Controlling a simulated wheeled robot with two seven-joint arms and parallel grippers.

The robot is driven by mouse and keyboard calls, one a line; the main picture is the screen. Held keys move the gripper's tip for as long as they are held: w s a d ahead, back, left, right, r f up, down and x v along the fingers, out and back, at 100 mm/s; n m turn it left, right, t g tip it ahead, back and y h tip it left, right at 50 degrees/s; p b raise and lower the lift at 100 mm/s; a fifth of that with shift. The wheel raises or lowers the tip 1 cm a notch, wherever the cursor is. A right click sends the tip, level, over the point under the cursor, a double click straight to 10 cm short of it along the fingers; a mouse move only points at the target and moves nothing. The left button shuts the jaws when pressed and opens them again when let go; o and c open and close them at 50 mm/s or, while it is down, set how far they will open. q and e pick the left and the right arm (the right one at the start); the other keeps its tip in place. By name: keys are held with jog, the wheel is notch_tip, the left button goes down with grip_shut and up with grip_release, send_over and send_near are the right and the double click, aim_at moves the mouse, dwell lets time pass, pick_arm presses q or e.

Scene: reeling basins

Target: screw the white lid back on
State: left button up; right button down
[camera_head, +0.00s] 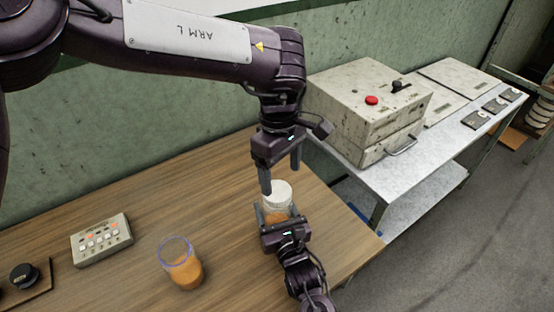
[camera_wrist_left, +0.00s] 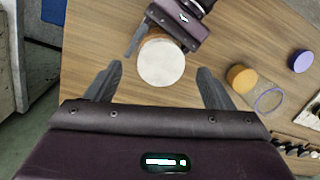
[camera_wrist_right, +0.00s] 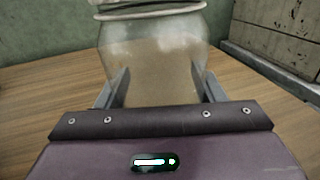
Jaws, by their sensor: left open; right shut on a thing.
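The white lid (camera_head: 279,188) sits on top of a clear jar with orange-brown contents (camera_head: 275,215). In the left wrist view the lid (camera_wrist_left: 162,62) is a pale disc seen from above. My right gripper (camera_head: 276,218) is shut around the body of the jar, which stands upright; in the right wrist view its fingers lie on both sides of the jar (camera_wrist_right: 155,60). A pale rim (camera_wrist_right: 150,11) shows at the jar's mouth; I cannot tell how tight the lid is. My left gripper (camera_head: 281,180) is open above the lid, fingers pointing down, apart from it.
A second jar with orange contents and a blue rim (camera_head: 183,268) stands to the left. A blue-topped round thing (camera_wrist_left: 301,62) shows in the left wrist view. A button panel (camera_head: 102,240) and a black knob (camera_head: 24,275) lie further left. A grey machine box (camera_head: 370,105) stands behind right.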

pick_arm(q)
jog(key=n, duration=0.7)
jog(key=shift+d+t, duration=0.3)
jog(key=n, duration=0.7)
jog(key=shift+d+r, duration=0.15)
jog(key=shift+r, duration=0.05)
jog(key=n, duration=0.7)
jog(key=shift+r, duration=0.15)
jog(key=n, duration=0.6)
jog(key=shift+r+n, duration=0.25)
jog(key=shift+n, duration=0.15)
jog(key=n, duration=0.6)
jog(key=shift+s+r+n+t, duration=0.1)
jog(key=shift+r+n+t, duration=0.2)
jog(key=shift+n, duration=0.1)
jog(key=n, duration=0.4)
jog(key=shift+a+r, duration=0.15)
jog(key=shift+a, duration=0.15)
jog(key=n, duration=0.6)
jog(key=shift+a+r+n, duration=0.3)
jog(key=shift+n, duration=0.1)
jog(key=n, duration=0.5)
jog(key=shift+a+r, duration=0.25)
jog(key=shift+a, duration=0.05)
